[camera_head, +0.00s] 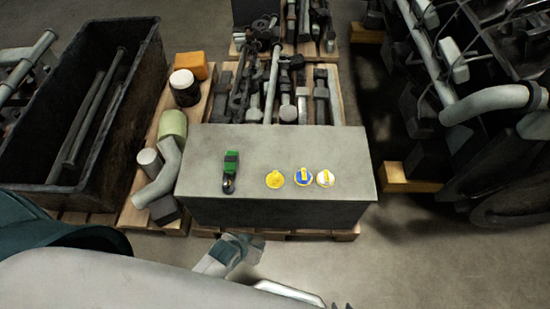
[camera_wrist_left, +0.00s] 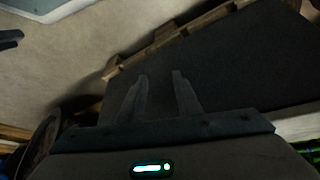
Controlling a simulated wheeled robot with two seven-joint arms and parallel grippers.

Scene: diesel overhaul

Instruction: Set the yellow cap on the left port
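A plain yellow cap (camera_head: 275,179) lies on the grey top of a block-like bench (camera_head: 260,150). Just right of it are a blue and yellow cap (camera_head: 303,177) and a white and yellow cap (camera_head: 325,178). My left gripper (camera_head: 245,249) is in front of the bench's near side, below the caps in the picture. In the left wrist view its two fingers (camera_wrist_left: 159,80) stand apart with nothing between them. I cannot make out the left port.
A green and black tool (camera_head: 231,172) lies left of the caps. A dark bin (camera_head: 145,60) with rods stands at the left, and pallets of metal parts lie behind the bench. A large engine (camera_head: 480,70) stands at the right. Bare floor (camera_head: 420,260) lies in front of it.

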